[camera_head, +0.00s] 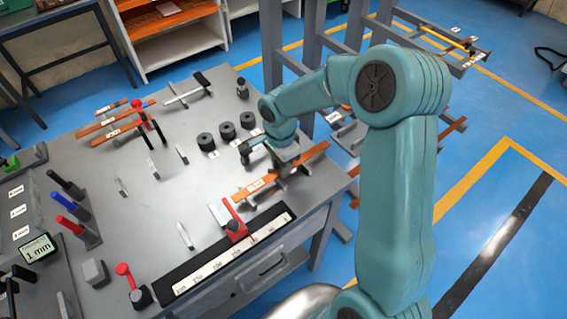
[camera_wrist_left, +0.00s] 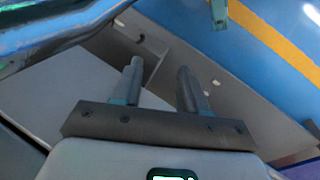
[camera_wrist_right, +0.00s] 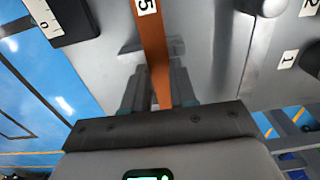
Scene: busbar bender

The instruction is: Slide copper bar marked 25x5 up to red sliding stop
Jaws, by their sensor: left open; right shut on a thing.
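A copper bar (camera_head: 313,153) with a white label lies across the table's right edge. The right wrist view shows the bar (camera_wrist_right: 153,45) running between my fingers, its label ending in 5. My right gripper (camera_head: 284,168) is shut on the bar, right of the label. The red sliding stop (camera_head: 236,228) sits on the black scale rail (camera_head: 179,288), with a grey plate (camera_head: 217,214) beside it. The bar's left end is near this plate; I cannot tell if they touch. My left gripper (camera_wrist_left: 159,72) is open and empty, outside the head view.
Black cylinders (camera_head: 227,131) stand behind the right gripper. Other copper bars (camera_head: 112,127) lie at the back left of the table. Small upright metal plates (camera_head: 185,235) stand around the bare tabletop. A red-knobbed lever (camera_head: 124,269) stands at the front left.

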